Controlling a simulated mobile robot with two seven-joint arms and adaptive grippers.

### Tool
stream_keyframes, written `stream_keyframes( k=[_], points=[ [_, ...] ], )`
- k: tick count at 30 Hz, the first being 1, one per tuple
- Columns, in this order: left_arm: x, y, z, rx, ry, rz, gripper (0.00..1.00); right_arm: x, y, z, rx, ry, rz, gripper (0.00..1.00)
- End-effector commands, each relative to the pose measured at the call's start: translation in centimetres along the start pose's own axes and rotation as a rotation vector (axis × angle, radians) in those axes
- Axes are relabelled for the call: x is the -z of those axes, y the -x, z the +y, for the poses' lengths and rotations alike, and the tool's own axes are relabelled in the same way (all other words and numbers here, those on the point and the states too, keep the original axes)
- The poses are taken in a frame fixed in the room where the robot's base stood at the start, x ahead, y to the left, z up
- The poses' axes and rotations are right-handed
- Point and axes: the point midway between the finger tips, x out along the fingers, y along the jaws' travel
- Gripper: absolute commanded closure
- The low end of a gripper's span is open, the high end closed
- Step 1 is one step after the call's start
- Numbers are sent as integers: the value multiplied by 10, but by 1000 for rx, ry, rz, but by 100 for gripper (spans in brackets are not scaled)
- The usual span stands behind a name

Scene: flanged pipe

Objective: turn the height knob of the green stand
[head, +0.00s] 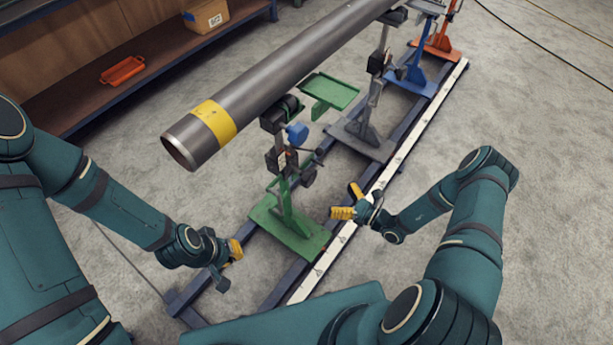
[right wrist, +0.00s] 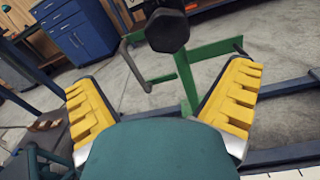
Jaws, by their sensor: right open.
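The green stand (head: 290,232) stands on the rail frame under the near end of the pipe. A dark knob (head: 308,175) sticks out from its post on the side facing my right gripper. In the right wrist view a black faceted knob (right wrist: 167,32) shows ahead, above and beyond the fingertips, with the green post (right wrist: 187,80) below it. My right gripper (head: 347,201) is open and empty, to the right of the stand and apart from the knob. My left gripper (head: 230,266) has its fingers apart, empty, left of the stand's base.
A grey pipe (head: 270,75) with a yellow band lies across the stands. A blue knob (head: 297,134) and a green tray (head: 330,91) sit near the green stand's top. Grey, blue and orange stands (head: 436,42) follow along the rails. The floor at right is clear.

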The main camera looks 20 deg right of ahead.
Motion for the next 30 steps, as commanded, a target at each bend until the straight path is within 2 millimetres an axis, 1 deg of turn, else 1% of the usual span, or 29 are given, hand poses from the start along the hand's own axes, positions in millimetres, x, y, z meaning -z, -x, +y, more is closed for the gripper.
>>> stream_keyframes(
  k=[2, 5, 8, 21, 24, 27, 30],
  points=[
    [0, -1, 0, 0, 0, 1, 100, 0, 1, -8, 32, -5, -23, 0],
    [0, -2, -1, 0, 0, 2, 100, -1, -6, -9, 37, -5, -28, 0],
    [0, -3, -1, 0, 0, 2, 100, -2, -19, -9, 33, -4, -28, 0],
    [2, -16, -6, 0, -1, 8, 100, -3, -103, -11, 31, -4, -26, 0],
    [2, -19, -7, 1, -1, 10, 100, -3, -117, -11, 31, -3, -24, 0],
    [2, -20, -8, 1, -1, 11, 100, -3, -127, -12, 32, -4, -24, 0],
    [2, -21, -8, 1, -1, 11, 100, -4, -133, -12, 32, -5, -24, 0]
  ],
)
